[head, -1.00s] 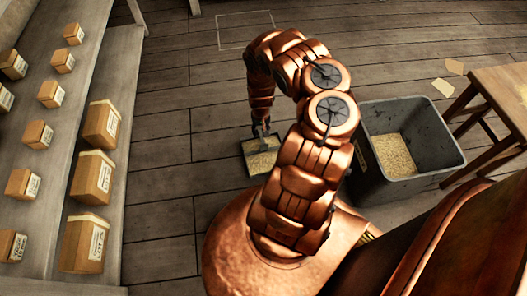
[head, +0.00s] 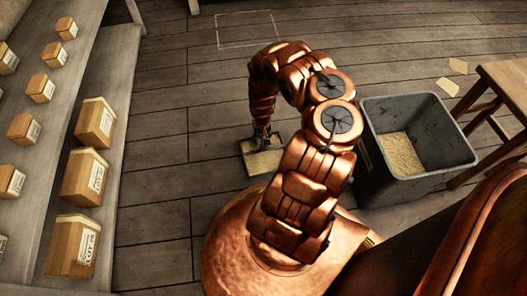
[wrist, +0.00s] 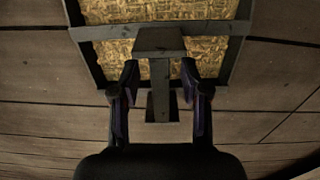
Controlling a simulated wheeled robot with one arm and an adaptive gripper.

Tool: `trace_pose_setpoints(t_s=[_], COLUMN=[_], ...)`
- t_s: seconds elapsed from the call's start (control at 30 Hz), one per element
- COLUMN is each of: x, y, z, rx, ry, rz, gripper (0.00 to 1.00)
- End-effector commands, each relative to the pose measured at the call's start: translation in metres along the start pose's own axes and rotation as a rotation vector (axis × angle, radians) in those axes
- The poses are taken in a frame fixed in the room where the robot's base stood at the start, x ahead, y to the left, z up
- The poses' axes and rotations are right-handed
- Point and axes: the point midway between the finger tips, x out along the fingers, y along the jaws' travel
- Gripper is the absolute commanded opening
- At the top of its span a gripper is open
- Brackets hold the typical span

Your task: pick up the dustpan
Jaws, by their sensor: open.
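The dustpan (head: 264,163) lies on the floor in front of me, with pale yellow-brown loose material in its pan. In the wrist view its dark grey rim (wrist: 89,33) frames that material, and its handle (wrist: 160,70) points toward me. My gripper (head: 262,137) is low over the handle end of the pan. In the wrist view the fingers of my gripper (wrist: 160,82) are open, one on each side of the handle, with gaps visible between. I cannot tell the exact height of the fingers against the handle. My arm hides part of the floor near the pan.
A grey bin (head: 425,184) with similar material inside stands right of my arm. A wooden table (head: 507,85) is at the far right. Shelves with several boxes (head: 87,177) line the left. The floor left of the dustpan is clear, and a pale outlined square (head: 245,29) lies beyond.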

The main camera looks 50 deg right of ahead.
Motion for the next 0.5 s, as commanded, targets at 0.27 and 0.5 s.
trace_pose_setpoints(t_s=[0.27, 0.5], x=[-0.0011, -0.0010], y=[0.0000, 0.0000], z=[-0.0001, -0.0001], rx=[0.000, -0.001], ry=[0.000, 0.000], rz=[0.000, 0.000], gripper=[0.32, 0.07])
